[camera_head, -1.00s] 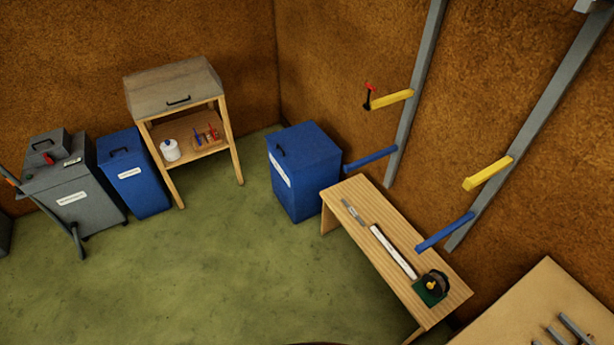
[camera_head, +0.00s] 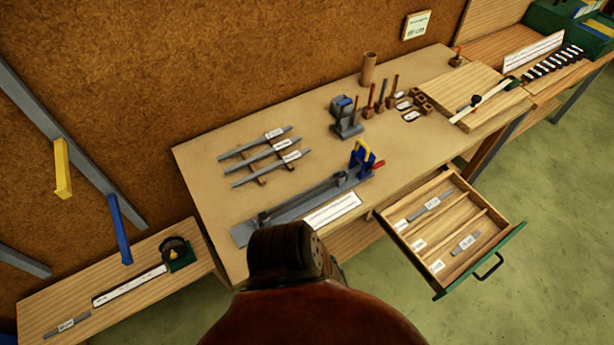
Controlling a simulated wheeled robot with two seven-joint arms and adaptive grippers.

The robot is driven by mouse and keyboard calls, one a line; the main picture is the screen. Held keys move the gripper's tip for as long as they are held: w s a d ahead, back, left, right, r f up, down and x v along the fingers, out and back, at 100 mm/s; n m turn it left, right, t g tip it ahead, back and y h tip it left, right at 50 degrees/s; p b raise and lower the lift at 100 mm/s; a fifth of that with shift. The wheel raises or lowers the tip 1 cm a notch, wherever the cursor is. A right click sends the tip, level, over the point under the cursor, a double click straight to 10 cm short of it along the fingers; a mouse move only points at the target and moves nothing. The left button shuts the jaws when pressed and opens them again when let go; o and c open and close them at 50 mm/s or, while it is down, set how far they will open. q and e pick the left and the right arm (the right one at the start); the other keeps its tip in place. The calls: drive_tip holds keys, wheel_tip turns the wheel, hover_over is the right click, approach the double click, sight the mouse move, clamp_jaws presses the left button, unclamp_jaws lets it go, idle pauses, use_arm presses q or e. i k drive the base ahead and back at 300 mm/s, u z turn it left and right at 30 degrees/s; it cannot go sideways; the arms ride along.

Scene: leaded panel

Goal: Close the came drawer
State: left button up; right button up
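The came drawer (camera_head: 452,232) stands pulled out from under the right part of the workbench (camera_head: 225,155). It is a wooden tray with a green front and a dark bar handle (camera_head: 488,266) facing the lower right. Dividers split its inside into compartments. Grey came pieces and white labels lie in it. Neither of my grippers shows in the head view, so whether they are open or shut is hidden. Nothing is seen touching the drawer or its handle.
A reddish-brown rounded part, seemingly mine, covers the bottom middle. A low side bench (camera_head: 120,285) stands at left. Green floor (camera_head: 560,200) is clear right of the drawer.

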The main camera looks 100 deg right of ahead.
sight(428, 242)
drive_tip(key=z, duration=3.2)
drive_tip(key=k, duration=0.1)
drive_tip(key=z, duration=0.05)
